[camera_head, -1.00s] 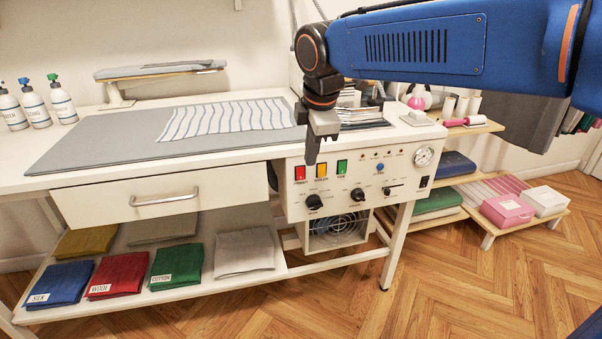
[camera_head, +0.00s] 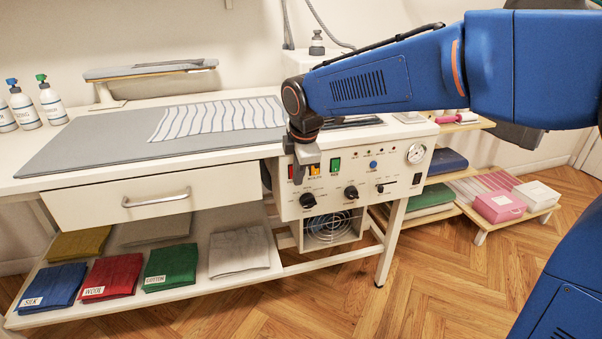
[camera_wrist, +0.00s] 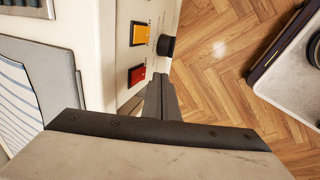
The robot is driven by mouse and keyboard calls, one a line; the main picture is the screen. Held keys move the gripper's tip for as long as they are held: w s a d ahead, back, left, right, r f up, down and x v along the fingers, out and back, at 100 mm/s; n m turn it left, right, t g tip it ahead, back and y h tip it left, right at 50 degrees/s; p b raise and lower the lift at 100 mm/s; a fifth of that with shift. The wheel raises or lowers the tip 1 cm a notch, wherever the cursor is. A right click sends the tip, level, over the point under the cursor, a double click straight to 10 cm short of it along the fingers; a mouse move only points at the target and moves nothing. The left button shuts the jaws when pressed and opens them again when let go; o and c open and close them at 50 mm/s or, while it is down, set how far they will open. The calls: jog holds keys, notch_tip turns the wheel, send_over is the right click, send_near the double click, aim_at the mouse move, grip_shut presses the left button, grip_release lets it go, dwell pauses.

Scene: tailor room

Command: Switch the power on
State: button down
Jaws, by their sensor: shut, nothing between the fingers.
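The white control panel (camera_head: 375,195) is on the front of the ironing table and carries red, yellow and green rocker switches. The red switch (camera_head: 290,172) is partly hidden by my gripper (camera_head: 299,180). The yellow switch (camera_head: 315,168) and green switch (camera_head: 336,165) are to its right. In the wrist view, the red switch (camera_wrist: 136,74) and yellow switch (camera_wrist: 137,33) show to the left of my shut, empty gripper (camera_wrist: 158,82). The fingertips are close to the red switch; I cannot tell whether they touch it. The switch labels are too small to read surely.
Black knobs (camera_head: 308,200) and a gauge (camera_head: 416,153) are also on the panel. A drawer handle (camera_head: 156,197) sticks out at the left. Folded cloths (camera_head: 112,275) lie on the lower shelf. The wooden floor (camera_head: 440,275) in front of the panel is clear.

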jog(key=shift+w+a, duration=0.2)
jog(key=shift+w, duration=0.6)
jog(key=shift+w+a+f, duration=0.1)
jog(key=shift+w+f, duration=0.1)
jog(key=shift+r, duration=0.15)
jog(key=shift+r, duration=0.7)
